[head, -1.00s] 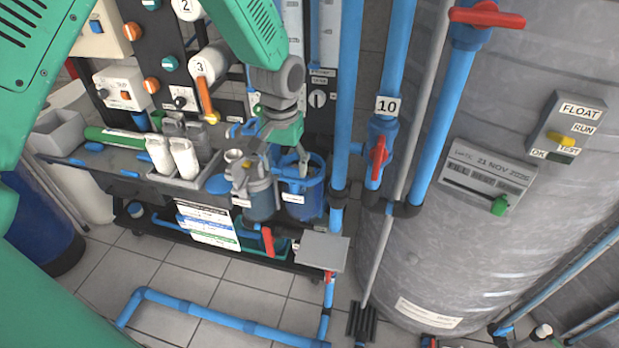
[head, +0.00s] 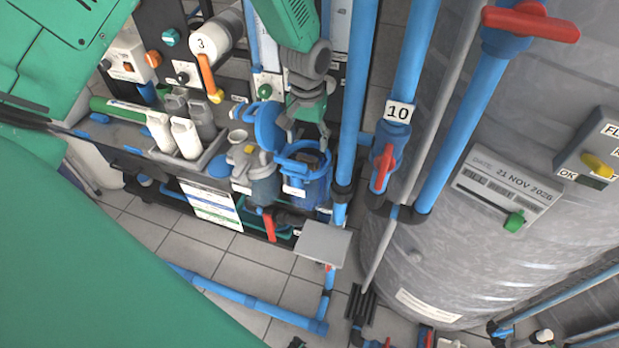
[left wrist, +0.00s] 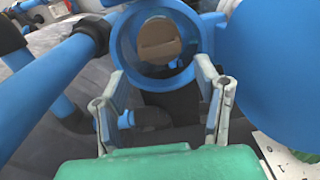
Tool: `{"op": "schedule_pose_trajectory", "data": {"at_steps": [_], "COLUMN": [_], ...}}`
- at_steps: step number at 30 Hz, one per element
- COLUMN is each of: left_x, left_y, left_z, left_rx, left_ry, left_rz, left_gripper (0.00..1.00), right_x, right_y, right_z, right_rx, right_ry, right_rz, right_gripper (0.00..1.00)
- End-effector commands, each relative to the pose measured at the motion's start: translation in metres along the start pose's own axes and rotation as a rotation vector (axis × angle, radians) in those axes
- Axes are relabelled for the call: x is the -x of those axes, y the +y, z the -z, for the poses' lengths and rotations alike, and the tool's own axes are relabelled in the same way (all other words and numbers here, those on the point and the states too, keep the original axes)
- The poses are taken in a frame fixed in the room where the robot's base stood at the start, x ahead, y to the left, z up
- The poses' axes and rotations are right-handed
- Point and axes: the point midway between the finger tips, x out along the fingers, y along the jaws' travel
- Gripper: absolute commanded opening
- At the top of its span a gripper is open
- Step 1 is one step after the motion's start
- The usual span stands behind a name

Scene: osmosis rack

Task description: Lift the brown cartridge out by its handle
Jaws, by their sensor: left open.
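The brown cartridge (left wrist: 158,35) sits inside an open blue housing (left wrist: 126,42) in the left wrist view; a lighter band that may be its handle crosses its top. In the head view the blue housing (head: 318,190) stands on the bench unit, its blue lid (head: 267,124) swung up beside it; the cartridge is hard to make out there. My left gripper (head: 308,138) is above the housing mouth. In the left wrist view its fingers (left wrist: 161,78) are spread, one on each side of the cartridge's line, with nothing between them. My right gripper is not seen.
A grey-topped housing (head: 260,180) stands just left of the blue one. A blue vertical pipe (head: 356,100) rises close on the right. White bottles (head: 186,138) stand in a tray at left. A large grey tank (head: 440,270) fills the right side.

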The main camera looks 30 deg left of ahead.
Motion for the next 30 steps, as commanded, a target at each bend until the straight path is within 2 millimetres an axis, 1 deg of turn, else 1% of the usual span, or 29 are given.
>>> {"op": "schedule_pose_trajectory", "data": {"at_steps": [1, 5, 8, 12, 15, 18, 23, 24, 26, 27, 28, 30], "left_x": [-0.004, -0.011, -0.023, -0.044, -0.054, -0.059, -0.059, -0.059, -0.059, -0.059, -0.059, -0.059], "left_y": [0.000, 0.002, 0.003, 0.006, 0.005, 0.004, 0.004, 0.004, 0.003, 0.003, 0.003, 0.003], "left_z": [0.000, -0.001, -0.001, 0.001, 0.002, 0.002, 0.002, 0.002, 0.002, 0.002, 0.002, 0.002], "left_rx": [0.000, 0.000, 0.000, 0.000, 0.000, -0.001, -0.001, -0.001, -0.001, -0.001, -0.001, 0.000], "left_ry": [-0.001, 0.000, -0.001, 0.000, 0.001, 0.002, 0.001, 0.001, 0.001, 0.001, 0.001, 0.001], "left_rz": [0.000, 0.002, 0.003, 0.005, 0.005, 0.002, 0.001, 0.001, 0.001, 0.001, 0.002, 0.002], "left_gripper": [0.57, 0.57, 0.57, 0.57, 0.57, 0.57, 0.57, 0.52, 0.31, 0.17, 0.14, 0.14], "right_x": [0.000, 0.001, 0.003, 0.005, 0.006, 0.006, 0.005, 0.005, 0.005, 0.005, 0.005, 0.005], "right_y": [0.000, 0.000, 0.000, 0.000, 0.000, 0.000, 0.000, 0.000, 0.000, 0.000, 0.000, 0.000], "right_z": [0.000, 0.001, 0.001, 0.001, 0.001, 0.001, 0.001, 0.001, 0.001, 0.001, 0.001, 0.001], "right_rx": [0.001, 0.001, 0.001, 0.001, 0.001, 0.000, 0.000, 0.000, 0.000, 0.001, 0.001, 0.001], "right_ry": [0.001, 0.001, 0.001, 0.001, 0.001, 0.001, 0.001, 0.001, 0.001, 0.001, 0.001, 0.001], "right_rz": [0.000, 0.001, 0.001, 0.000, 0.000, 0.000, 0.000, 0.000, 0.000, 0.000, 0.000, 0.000], "right_gripper": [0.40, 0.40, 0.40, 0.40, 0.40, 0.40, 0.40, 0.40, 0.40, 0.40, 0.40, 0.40]}}
